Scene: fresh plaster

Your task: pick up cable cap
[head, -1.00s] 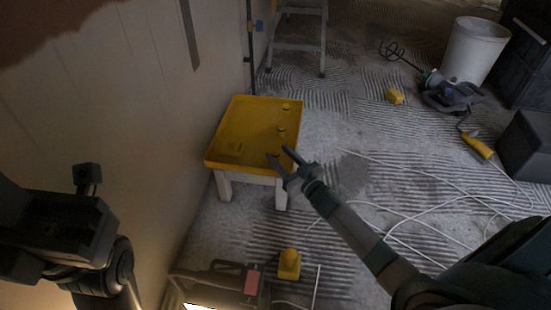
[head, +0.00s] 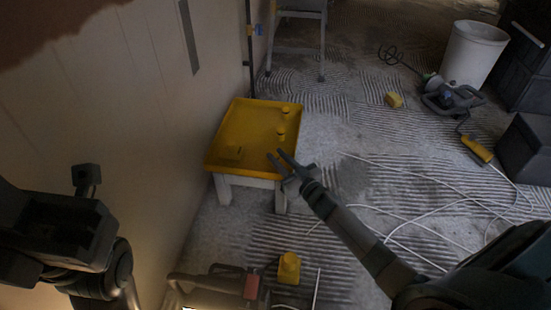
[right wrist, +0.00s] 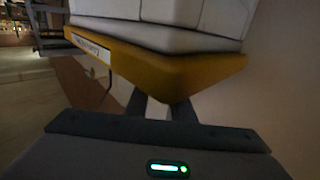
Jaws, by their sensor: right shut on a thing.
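Small yellow caps (head: 282,131) stand in the yellow tray (head: 222,146), along its right side; another cap (head: 286,110) is farther back. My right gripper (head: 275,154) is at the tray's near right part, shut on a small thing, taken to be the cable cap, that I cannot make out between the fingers. In the right wrist view the dark fingers (right wrist: 162,106) reach up to the yellow rim (right wrist: 150,68), which hides their tips. My left arm (head: 70,235) is at the lower left; its jaw state cannot be made out.
The tray sits on a low white-legged stand (head: 281,198) beside the wall (head: 110,130). White cable (head: 420,212) loops across the ridged floor. A yellow block (head: 289,268) and a dark tool (head: 215,287) lie in front. A white bucket (head: 474,52) and mixer (head: 452,97) stand back right.

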